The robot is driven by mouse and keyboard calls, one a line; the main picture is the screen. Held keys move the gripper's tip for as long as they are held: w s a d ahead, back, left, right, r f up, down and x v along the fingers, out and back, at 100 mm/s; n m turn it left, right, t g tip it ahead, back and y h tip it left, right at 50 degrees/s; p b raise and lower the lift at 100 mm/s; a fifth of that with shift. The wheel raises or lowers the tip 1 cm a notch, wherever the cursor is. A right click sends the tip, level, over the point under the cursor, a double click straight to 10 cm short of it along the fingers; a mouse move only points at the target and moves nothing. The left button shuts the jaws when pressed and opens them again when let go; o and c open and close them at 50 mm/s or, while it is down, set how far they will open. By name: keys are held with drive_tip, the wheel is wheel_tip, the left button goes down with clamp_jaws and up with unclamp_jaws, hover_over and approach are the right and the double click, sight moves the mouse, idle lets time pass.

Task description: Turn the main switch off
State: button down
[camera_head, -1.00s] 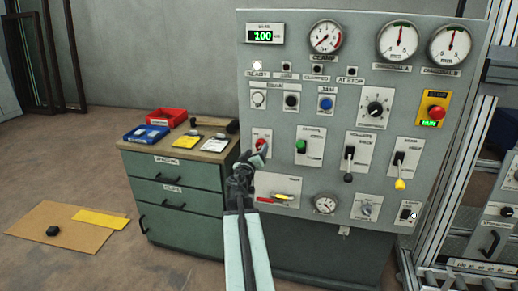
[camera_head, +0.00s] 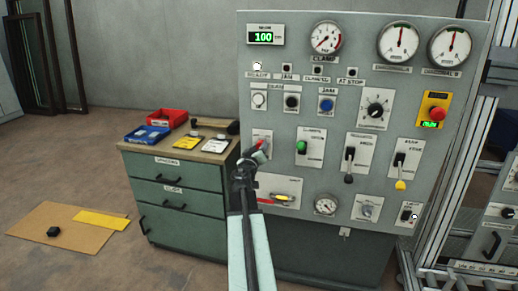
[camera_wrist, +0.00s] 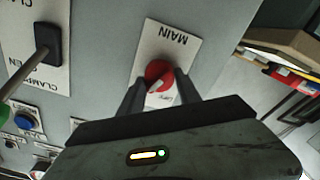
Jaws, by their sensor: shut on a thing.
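The main switch (camera_wrist: 158,74) is a red rotary knob on a white plate marked MAIN in the wrist view. My gripper (camera_wrist: 160,88) is shut on the red knob, with one dark finger on each side of it. In the head view my gripper (camera_head: 252,157) reaches the left part of the grey panel (camera_head: 400,75), in front of the switch plate (camera_head: 263,137). It hides much of the knob there. The knob's exact angle is hard to read.
A green-knobbed lever (camera_head: 301,147) is just right of the switch. A red and yellow handle (camera_head: 281,198) sits below it. A drawer cabinet (camera_head: 178,200) with trays stands to the left. A red emergency button (camera_head: 436,113) is at the panel's right.

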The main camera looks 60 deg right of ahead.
drive_tip(key=n, duration=1.1)
drive_tip(key=shift+w+a+f, duration=0.15)
drive_tip(key=shift+f, duration=0.1)
drive_tip(key=shift+n, duration=0.3)
drive_tip(key=c, duration=0.8)
unclamp_jaws()
drive_tip(key=shift+c, duration=0.2)
drive_tip(key=v, duration=0.7)
drive_tip(key=shift+a, duration=0.3)
